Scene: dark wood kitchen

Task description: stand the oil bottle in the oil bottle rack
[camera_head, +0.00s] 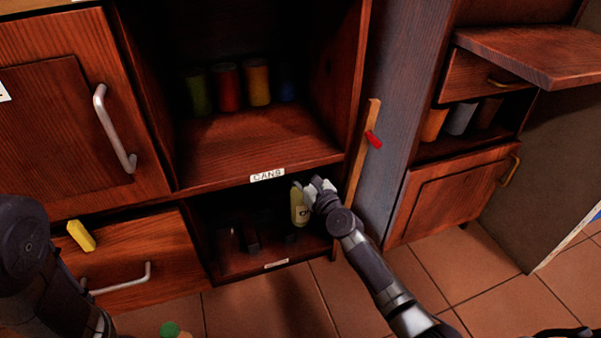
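The oil bottle (299,209) is pale yellow with a small light label and looks roughly upright. My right gripper (309,189) is closed around its upper part. The bottle is in front of the low, dark open compartment (228,263) under the CANS shelf, at that compartment's upper right. This compartment appears to be the oil bottle rack and has a small label on its front edge, too small to read. Several dark items stand inside, hard to make out in shadow. My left arm enters at the left, but its gripper is out of view.
Several cans (228,88) stand on the shelf labelled CANS (267,175). A wooden post (361,150) with a red piece is right of the gripper. A drawer (140,262) with a yellow object (81,235) is at left. A green-topped object (170,329) is at the bottom edge.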

